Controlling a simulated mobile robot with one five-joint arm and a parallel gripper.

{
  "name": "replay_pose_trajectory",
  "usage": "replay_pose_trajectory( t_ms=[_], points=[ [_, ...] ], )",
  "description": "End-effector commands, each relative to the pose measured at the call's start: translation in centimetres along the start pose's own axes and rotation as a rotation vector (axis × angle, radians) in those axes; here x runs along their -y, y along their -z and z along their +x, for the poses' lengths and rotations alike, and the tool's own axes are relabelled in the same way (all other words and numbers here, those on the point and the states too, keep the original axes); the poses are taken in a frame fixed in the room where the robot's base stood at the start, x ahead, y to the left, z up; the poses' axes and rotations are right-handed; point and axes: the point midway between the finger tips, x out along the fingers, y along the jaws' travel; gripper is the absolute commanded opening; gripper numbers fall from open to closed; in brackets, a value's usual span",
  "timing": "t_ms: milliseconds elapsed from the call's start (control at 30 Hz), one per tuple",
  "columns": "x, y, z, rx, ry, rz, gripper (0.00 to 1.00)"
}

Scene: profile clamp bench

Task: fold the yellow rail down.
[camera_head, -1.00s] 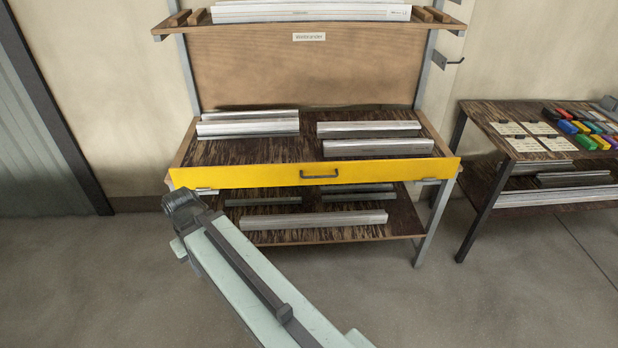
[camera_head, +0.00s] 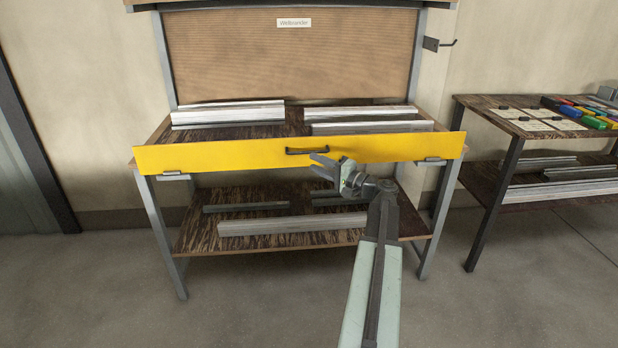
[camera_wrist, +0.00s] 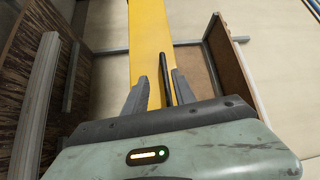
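The yellow rail (camera_head: 220,157) stands up along the front edge of the bench, rising above the tabletop. Its dark handle (camera_head: 295,151) is at the middle of its front face. My gripper (camera_head: 319,163) is just in front of the handle, at its right half. In the wrist view the rail (camera_wrist: 148,35) runs up the picture, and the handle (camera_wrist: 167,70) shows as a dark bar between the two spread fingers of my gripper (camera_wrist: 159,76). Gaps show beside the bar; I cannot tell whether a finger touches it.
Silver profiles (camera_head: 228,114) lie on the bench top behind the rail. A lower shelf (camera_head: 200,232) holds more profiles. Small brackets (camera_head: 430,162) sit under the rail's ends. A side table (camera_head: 490,125) stands at the right. The floor in front is clear.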

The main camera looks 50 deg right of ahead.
Motion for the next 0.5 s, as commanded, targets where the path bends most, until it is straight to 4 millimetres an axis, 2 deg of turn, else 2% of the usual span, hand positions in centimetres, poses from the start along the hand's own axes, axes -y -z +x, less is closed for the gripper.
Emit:
replay_pose_trajectory(
  t_ms=[33,100,200,367,500],
  points=[
    [-0.4,1.2,-1.2,-0.029,0.022,0.005,0.32],
    [0.1,2.0,-1.9,-0.047,0.039,0.009,0.32],
    [0.4,2.2,-1.9,-0.051,0.043,0.01,0.32],
    [0.6,2.3,0.2,-0.048,0.041,0.01,0.32],
    [0.7,2.4,3.0,-0.046,0.041,0.009,0.32]
  ],
)
